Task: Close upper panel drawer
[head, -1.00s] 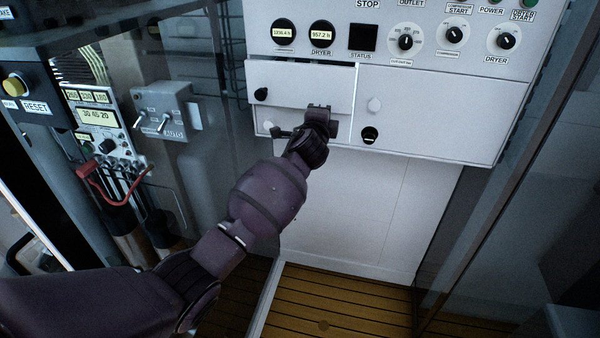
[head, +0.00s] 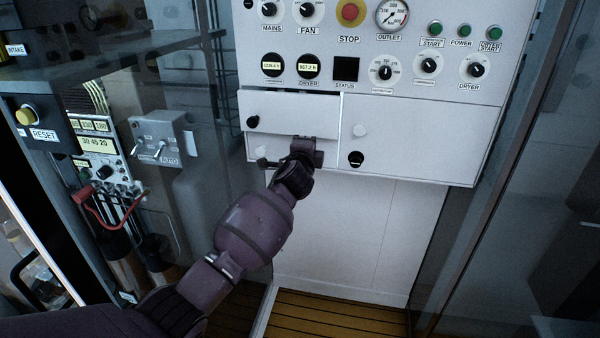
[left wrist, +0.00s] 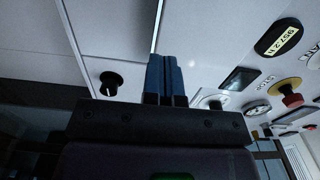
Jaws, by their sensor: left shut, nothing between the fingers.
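The white upper panel drawer (head: 290,103) is at the left of the cabinet front in the head view, with a black knob (head: 252,121) near its lower left corner. It seems to stand slightly proud of the front below it; the exact gap is hard to tell. My left gripper (head: 306,146) is in front of the lower drawer front (head: 328,158), just below the upper drawer, and partly hides that lower front. In the left wrist view its blue fingers (left wrist: 165,78) are shut together and empty, pointing at the white panel; contact cannot be told. My right gripper is out of view.
A wide white front (head: 430,140) with a black round fitting (head: 355,158) lies right of the drawers. Dials, gauges and a red stop button (head: 350,12) are above. A grey switch box (head: 163,138) and a red handle (head: 85,195) are at the left.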

